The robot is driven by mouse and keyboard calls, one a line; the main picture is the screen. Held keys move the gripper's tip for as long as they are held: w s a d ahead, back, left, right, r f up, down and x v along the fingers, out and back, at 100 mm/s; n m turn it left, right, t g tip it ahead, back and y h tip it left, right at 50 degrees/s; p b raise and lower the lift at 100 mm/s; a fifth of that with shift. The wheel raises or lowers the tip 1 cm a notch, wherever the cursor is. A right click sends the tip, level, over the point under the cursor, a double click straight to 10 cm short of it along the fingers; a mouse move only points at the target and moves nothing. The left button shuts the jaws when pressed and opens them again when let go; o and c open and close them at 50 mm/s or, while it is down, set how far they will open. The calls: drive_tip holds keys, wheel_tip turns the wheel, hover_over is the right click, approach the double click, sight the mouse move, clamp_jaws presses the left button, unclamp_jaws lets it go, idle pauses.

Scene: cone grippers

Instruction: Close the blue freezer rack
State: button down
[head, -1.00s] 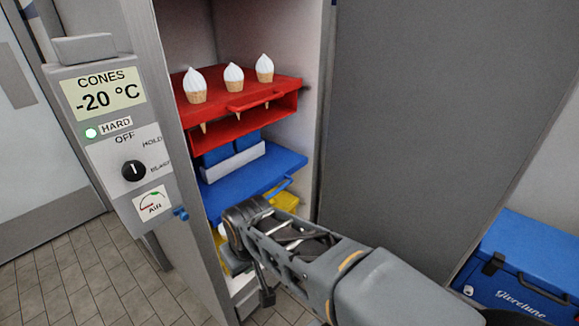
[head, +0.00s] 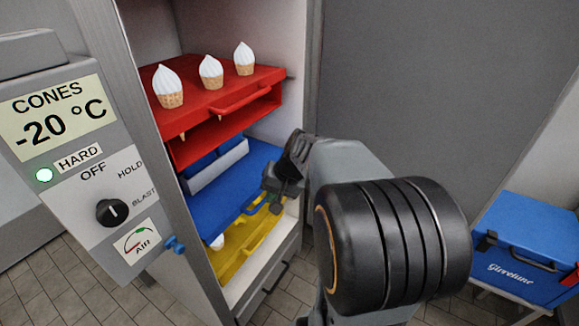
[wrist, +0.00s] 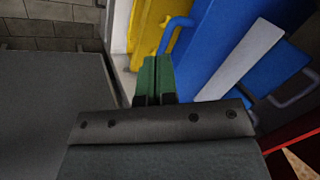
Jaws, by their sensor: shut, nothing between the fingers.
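The blue freezer rack (head: 222,200) is a flat shelf in the tall freezer, between a red rack above and a yellow rack below. Its front edge with the handle faces my arm. My gripper (head: 275,190) is at the right front of the blue rack, close to its handle. In the wrist view my gripper (wrist: 156,72) is shut, its green fingertips together and empty. The blue rack (wrist: 215,45) and its curved handle (wrist: 178,27) lie just beyond the fingertips to the right. I cannot tell whether they touch.
The red rack (head: 225,100) holds three white-topped cones. The yellow rack (head: 238,250) is below the blue one. A control panel (head: 85,190) with a dial stands at left, by the freezer's edge. A blue cooler box (head: 530,245) is at right. A grey panel fills the right background.

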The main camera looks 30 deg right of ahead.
drive_tip(key=w+d+m+t, duration=0.2)
drive_tip(key=d+m, duration=0.1)
drive_tip(key=d, duration=0.6)
drive_tip(key=w+d+m+t, duration=0.2)
drive_tip(key=w+d+m, duration=0.1)
drive_tip(key=d, duration=0.5)
drive_tip(key=w+r+p+x, duration=0.1)
drive_tip(key=w+r+x, duration=0.1)
drive_tip(key=x, duration=1)
drive_tip(key=shift+a+t+y, duration=0.3)
drive_tip(key=w, duration=0.1)
drive_tip(key=w+a, duration=0.1)
drive_tip(key=w, duration=0.1)
drive_tip(key=w+a, duration=0.1)
drive_tip(key=shift+w, duration=0.2)
drive_tip(key=shift+r, duration=0.1)
drive_tip(key=s+f+b+v, duration=0.1)
drive_tip(key=f+v, duration=0.1)
drive_tip(key=v, duration=1.1)
drive_tip(key=shift+s+d+b, duration=0.4)
